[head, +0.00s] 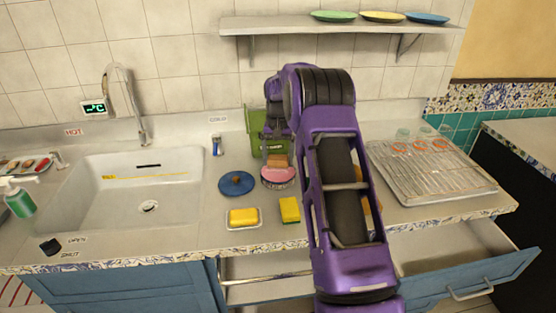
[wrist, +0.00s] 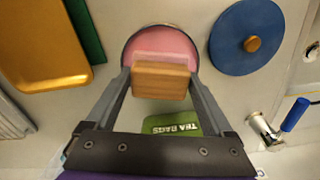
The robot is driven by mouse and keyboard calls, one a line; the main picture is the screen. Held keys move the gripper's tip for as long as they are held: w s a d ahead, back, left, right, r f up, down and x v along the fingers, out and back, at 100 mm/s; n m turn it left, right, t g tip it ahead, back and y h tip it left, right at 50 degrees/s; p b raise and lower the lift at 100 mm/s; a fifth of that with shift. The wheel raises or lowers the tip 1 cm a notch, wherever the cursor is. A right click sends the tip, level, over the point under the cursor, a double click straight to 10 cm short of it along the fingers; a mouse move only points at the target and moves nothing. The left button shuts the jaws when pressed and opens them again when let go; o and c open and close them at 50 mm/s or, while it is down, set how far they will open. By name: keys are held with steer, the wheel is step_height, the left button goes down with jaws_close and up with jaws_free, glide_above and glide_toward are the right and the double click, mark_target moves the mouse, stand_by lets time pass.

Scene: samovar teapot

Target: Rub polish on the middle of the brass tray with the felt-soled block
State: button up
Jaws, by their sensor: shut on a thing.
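My gripper (wrist: 160,82) is shut on the wooden block (wrist: 160,82), one finger on each side. The block also shows in the head view (head: 277,160). A pale pink strip shows along its edge, perhaps its felt sole. The round tin (head: 279,184) of pink polish (wrist: 160,42) is right below the block, which overlaps its rim in the wrist view. I cannot tell whether the block touches the polish. The brass tray (wrist: 45,45) lies at the upper left of the wrist view; my arm mostly hides it in the head view.
A blue lid (head: 233,185) with a wooden knob lies left of the tin. A green tea-bag box (head: 258,128) stands behind. The sink (head: 140,195) is left, a dish rack (head: 430,170) right. A drawer (head: 465,275) stands open.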

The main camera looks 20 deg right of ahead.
mark_target(278, 157)
steer(key=shift+r+p, duration=0.4)
steer(key=shift+r, duration=2.05)
